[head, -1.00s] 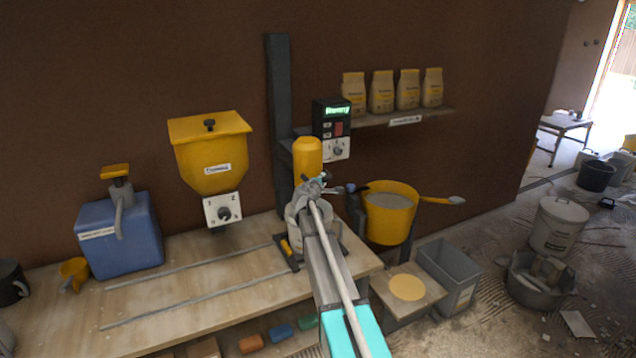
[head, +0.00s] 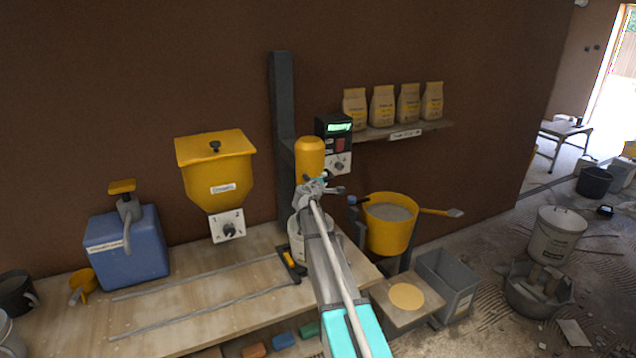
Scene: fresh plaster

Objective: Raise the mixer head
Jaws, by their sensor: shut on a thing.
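The mixer head is a yellow cylinder (head: 310,155) on the dark upright post (head: 283,120), in the middle of the head view. My gripper (head: 320,188) is at the lower end of the head, shut on a part of it; its fingers and my arm hide the exact grip. A pale bucket (head: 294,233) stands on the bench below the head, partly hidden by my arm. A dark control box (head: 333,128) with a lit green display and a dial is right of the head.
A yellow hopper (head: 216,170) and a blue canister (head: 127,250) are to the left. A yellow tub (head: 390,225) of grey material is close on the right. Several bags stand on a shelf (head: 440,124) behind. The bench (head: 200,290) has two rails and bare wood around them.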

